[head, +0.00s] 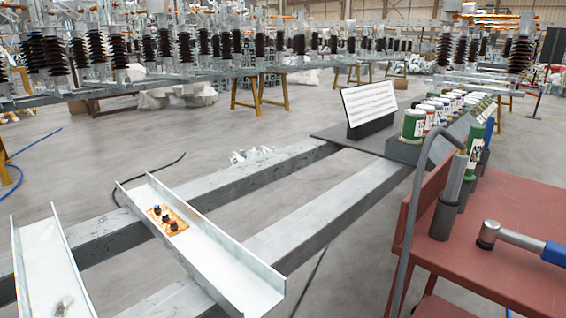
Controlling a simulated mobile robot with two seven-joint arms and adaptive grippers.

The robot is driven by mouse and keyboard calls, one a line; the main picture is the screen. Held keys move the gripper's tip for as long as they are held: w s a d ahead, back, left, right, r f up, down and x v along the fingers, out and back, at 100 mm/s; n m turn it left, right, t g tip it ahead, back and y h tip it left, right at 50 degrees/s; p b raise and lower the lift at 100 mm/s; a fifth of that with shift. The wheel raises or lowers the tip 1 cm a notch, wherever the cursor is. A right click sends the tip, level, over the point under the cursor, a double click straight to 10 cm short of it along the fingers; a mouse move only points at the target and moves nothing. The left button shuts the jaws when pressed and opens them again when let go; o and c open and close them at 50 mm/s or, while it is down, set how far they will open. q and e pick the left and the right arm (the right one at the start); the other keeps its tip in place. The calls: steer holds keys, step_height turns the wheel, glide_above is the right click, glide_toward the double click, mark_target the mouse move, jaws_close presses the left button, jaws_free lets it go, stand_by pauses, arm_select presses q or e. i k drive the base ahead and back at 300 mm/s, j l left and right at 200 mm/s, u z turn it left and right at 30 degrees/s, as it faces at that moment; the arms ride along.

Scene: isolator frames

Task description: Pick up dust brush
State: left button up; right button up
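I cannot make out for certain which thing is the dust brush. A grey, rod-shaped tool (456,178) stands upright in a dark cylindrical holder (444,219) on the red cart (505,225) at the right. Its lower end is hidden in the holder, so I cannot tell whether it is a brush. A hammer-like tool (519,238) with a grey head and blue handle lies on the cart in front of it. Neither my left nor my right gripper is in view.
A green bottle (473,152) stands behind the holder. Several jars (413,126) and a white sign (370,104) stand further back. A metal channel (235,270) holding an orange plate with small knobs (166,219) lies across grey beams (325,205). A grey curved hose passes the cart's left edge.

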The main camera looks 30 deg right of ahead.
mark_target(490, 124)
steer(key=l+z, duration=0.1)
steer(key=z, duration=0.9)
steer(key=j+z, duration=0.1)
steer(key=z, duration=1.5)
steer(key=i+l+z, duration=0.2)
steer(key=l, duration=0.2)
steer(key=l+z, duration=0.2)
steer(key=l, duration=0.25)
steer(key=i+l+z, duration=0.2)
steer(key=l, duration=0.2)
steer(key=i+l+z, duration=0.2)
steer(key=l, duration=0.15)
steer(key=i+l+z, duration=0.2)
steer(key=l, duration=0.15)
steer(key=i+u, duration=0.3)
steer(key=i+l+u, duration=0.45)
steer(key=i+u, duration=0.3)
steer(key=i, duration=0.6)
steer(key=i+u, duration=0.1)
steer(key=i, duration=0.6)
steer(key=i+u, duration=0.1)
steer(key=i, duration=0.6)
steer(key=i+l+u, duration=0.1)
steer(key=i, duration=0.6)
steer(key=i+l+u, duration=0.1)
steer(key=i, duration=0.6)
